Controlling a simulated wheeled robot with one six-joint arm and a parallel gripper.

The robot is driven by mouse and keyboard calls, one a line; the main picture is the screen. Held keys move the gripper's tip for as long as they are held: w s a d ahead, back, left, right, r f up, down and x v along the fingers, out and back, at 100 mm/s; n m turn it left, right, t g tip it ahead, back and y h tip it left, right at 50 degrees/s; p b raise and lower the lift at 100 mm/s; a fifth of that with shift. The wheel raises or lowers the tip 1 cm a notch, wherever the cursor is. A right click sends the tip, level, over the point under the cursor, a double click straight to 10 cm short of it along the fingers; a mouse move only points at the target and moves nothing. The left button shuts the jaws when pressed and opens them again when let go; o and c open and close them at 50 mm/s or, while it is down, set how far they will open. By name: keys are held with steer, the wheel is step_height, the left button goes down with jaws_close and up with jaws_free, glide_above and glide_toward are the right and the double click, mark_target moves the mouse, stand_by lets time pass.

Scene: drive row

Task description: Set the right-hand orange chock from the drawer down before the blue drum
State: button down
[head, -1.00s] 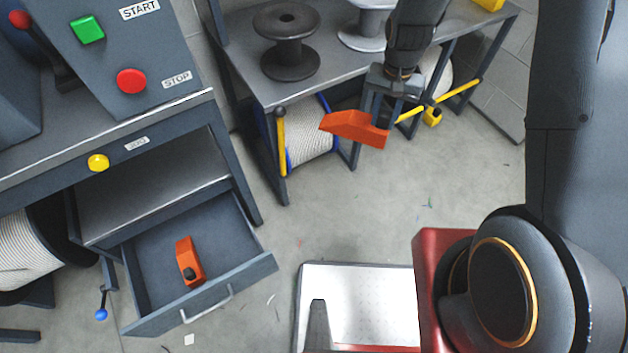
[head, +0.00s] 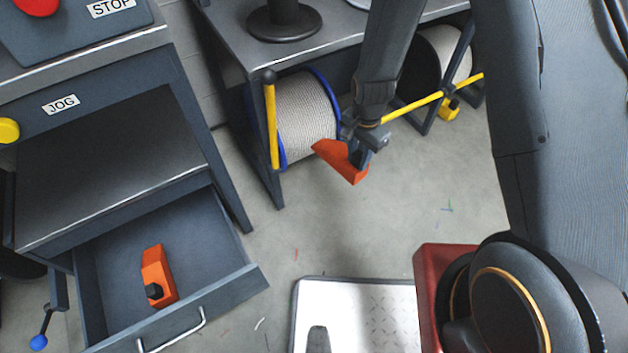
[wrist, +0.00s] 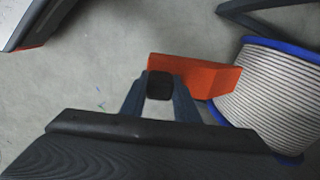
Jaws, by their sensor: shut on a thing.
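An orange chock (head: 340,160) is held in my gripper (head: 362,158), which is shut on it, above the floor in front of the blue drum (head: 304,117). The drum has blue flanges, is wound with pale rope and stands under the bench. In the wrist view the held chock (wrist: 205,76) has a dark knob between my fingers (wrist: 160,90), and its right end overlaps the blue drum (wrist: 270,95) in the picture. Whether the chock touches the floor or the drum cannot be told. A second orange chock (head: 157,275) lies in the open drawer (head: 215,283).
A yellow post (head: 271,125) stands at the drum's left. A yellow bar (head: 412,106) runs at right before a dark-flanged drum (head: 446,55). Open floor (head: 300,215) lies between the drawer and my white deck (head: 385,300).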

step_height(320, 180, down, 26)
steer(key=a+m+b, duration=0.2)
steer(key=b, duration=1.1)
steer(key=w+a+b, duration=0.2)
steer(key=w, duration=0.1)
steer(key=w+a+b, duration=0.2)
steer(key=w+a, duration=0.1)
steer(key=w, duration=0.1)
steer(key=w+a+f+b, duration=0.1)
steer(key=w+a+b, duration=0.1)
steer(key=w+b, duration=0.1)
steer(key=shift+w+a, duration=0.2)
steer(key=shift+w, duration=0.55)
steer(key=c, duration=1.4)
jaws_free()
steer(key=shift+f, duration=0.1)
steer(key=shift+o, duration=0.2)
